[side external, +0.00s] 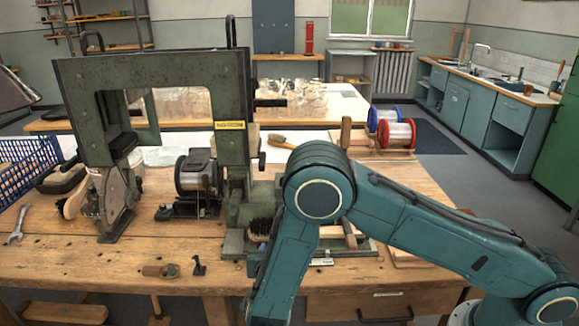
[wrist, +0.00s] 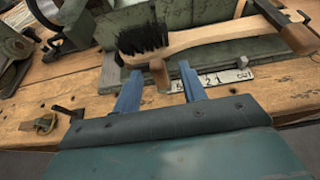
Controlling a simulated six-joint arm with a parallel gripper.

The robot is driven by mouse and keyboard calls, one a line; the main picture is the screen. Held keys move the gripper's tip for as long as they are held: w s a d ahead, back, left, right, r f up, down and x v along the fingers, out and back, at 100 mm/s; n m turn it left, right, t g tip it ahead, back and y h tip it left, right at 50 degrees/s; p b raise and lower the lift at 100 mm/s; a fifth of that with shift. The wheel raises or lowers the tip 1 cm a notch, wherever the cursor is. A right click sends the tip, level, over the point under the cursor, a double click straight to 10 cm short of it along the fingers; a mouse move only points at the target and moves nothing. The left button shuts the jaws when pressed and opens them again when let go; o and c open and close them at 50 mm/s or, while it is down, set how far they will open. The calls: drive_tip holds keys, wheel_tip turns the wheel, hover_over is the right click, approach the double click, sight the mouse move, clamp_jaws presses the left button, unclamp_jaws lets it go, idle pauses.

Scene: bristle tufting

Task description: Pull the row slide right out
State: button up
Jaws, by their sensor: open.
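In the wrist view, my gripper (wrist: 160,84) is open, its two blue fingers apart on either side of a small wooden knob (wrist: 158,74). The knob stands at the front of the row slide's green metal bed (wrist: 112,76); I cannot tell whether a finger touches it. A pale scale plate (wrist: 226,78) with numbers and "OUT" at its right end lies right of the knob. A brush with black bristles (wrist: 143,40) and a wooden handle (wrist: 210,36) lies on the slide. The brush (side external: 262,228) also shows in the side view, where my arm hides the gripper.
A green tufting machine frame (side external: 152,66) stands over the bench (side external: 70,262), with a wire spool (side external: 195,172) beside it. A brass clamp piece (wrist: 45,123) lies left of my gripper. A wooden block (wrist: 296,38) stands at the handle's right end.

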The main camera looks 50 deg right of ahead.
drive_tip(key=v, duration=0.9)
drive_tip(key=shift+s, duration=0.2)
drive_tip(key=shift+a, duration=0.1)
drive_tip(key=s+d+r+m+g+y, duration=0.2)
drive_tip(key=s+d+r+m+g, duration=0.1)
drive_tip(key=d+r+m, duration=0.4)
drive_tip(key=s+d+r+m+g+y, duration=0.2)
drive_tip(key=s+d+r+m+y, duration=0.15)
drive_tip(key=r+m, duration=0.45)
drive_tip(key=s+d+r+m+y, duration=0.1)
drive_tip(key=s+r+m+y, duration=0.1)
drive_tip(key=s+r+m, duration=0.2)
drive_tip(key=s+d+r+m+t+y, duration=0.1)
drive_tip(key=s+r+m, duration=0.3)
drive_tip(key=s+m, duration=0.4)
drive_tip(key=s+d+y, duration=0.1)
drive_tip(key=s, duration=0.4)
drive_tip(key=shift+d, duration=0.15)
